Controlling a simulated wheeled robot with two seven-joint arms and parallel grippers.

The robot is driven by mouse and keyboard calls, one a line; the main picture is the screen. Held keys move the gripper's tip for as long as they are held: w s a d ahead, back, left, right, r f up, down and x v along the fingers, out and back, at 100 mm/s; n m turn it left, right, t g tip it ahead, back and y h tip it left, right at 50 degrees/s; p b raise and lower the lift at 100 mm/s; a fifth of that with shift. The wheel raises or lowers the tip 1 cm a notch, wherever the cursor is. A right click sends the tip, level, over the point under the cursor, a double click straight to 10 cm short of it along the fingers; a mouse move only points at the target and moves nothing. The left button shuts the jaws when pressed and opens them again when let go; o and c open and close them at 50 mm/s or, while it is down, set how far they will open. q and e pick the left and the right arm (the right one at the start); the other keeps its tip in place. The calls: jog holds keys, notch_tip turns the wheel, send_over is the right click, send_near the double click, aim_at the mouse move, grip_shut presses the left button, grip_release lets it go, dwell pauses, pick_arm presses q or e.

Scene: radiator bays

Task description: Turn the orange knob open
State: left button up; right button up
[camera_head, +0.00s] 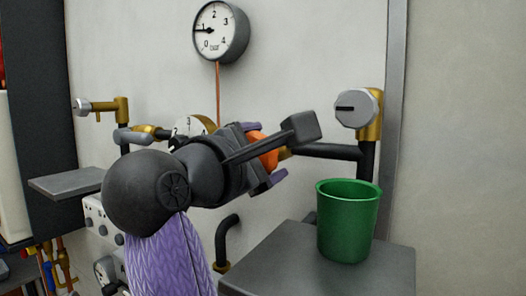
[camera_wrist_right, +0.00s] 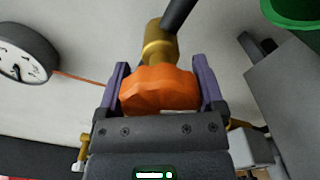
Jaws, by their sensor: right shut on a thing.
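The orange knob (camera_wrist_right: 158,90) sits on a brass valve body (camera_wrist_right: 158,45) joined to a dark pipe. My right gripper (camera_wrist_right: 160,86) is shut on the knob, with one purple-lined finger on each side of it in the right wrist view. In the head view the knob (camera_head: 262,151) is partly hidden by my right gripper (camera_head: 275,153) and its wrist. How far the knob is turned cannot be told. My left gripper is not in view.
A round pressure gauge (camera_head: 221,32) hangs on the wall above. A grey valve cap (camera_head: 355,108) is at right. A green bucket (camera_head: 346,225) stands on a grey ledge (camera_head: 300,262) below. Another white dial (camera_head: 190,126) shows behind my wrist.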

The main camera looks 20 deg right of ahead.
jog(key=n, duration=0.3)
jog(key=shift+n, duration=0.4)
jog(key=n+p, duration=0.1)
jog(key=n, duration=0.2)
jog(key=shift+w+n, duration=0.1)
jog(key=shift+n, duration=0.2)
jog(key=n+p, duration=0.1)
jog(key=n, duration=0.3)
jog(key=shift+n, duration=0.3)
jog(key=n+p, duration=0.1)
jog(key=n, duration=0.2)
jog(key=shift+f+n, duration=0.1)
jog(key=shift+n, duration=0.2)
jog(key=n, duration=0.3)
jog(key=shift+n, duration=0.3)
jog(key=n, duration=0.8)
jog(key=shift+f+n, duration=0.1)
jog(key=shift+n, duration=1.7)
